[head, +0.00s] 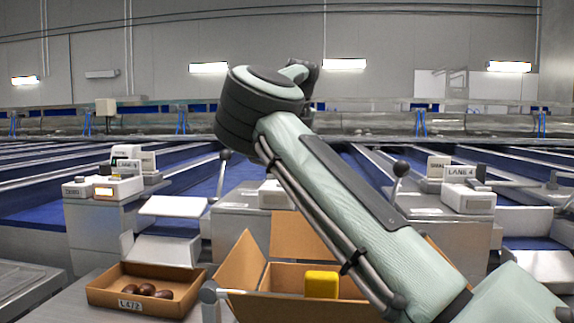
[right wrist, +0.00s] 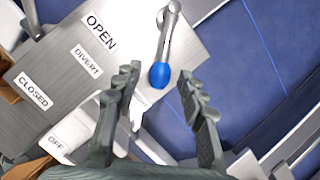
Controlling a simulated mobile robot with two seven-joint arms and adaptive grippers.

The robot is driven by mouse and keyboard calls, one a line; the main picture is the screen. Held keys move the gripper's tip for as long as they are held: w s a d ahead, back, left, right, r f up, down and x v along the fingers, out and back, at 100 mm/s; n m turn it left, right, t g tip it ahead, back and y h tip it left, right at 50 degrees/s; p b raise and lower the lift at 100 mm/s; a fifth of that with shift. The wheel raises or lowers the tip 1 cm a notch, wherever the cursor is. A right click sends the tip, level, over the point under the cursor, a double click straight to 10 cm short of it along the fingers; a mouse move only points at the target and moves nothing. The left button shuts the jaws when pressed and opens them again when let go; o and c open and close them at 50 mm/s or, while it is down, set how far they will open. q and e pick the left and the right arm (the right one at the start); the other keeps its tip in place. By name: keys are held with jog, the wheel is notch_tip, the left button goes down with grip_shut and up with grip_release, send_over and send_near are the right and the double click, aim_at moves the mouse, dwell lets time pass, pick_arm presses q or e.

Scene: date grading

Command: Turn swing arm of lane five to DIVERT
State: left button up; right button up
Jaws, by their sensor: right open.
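In the right wrist view, a metal swing lever with a blue knob (right wrist: 160,75) reaches down from the top edge. No lane number shows there. In the head view my right arm rises from the lower right and hides its gripper and this lever. My left gripper is out of view.
In the head view, an open cardboard box (head: 249,273) with a yellow block (head: 321,284) stands below my arm. A tray of dates (head: 105,290) is left of it. A LANE 4 sign (head: 460,172) and a black-knobbed lever (head: 400,168) stand to the right. Blue lanes run behind.

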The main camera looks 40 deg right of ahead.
jog(key=shift+w+f, duration=0.1)
jog(key=shift+f, duration=0.1)
jog(key=shift+c, duration=0.4)
grip_shut()
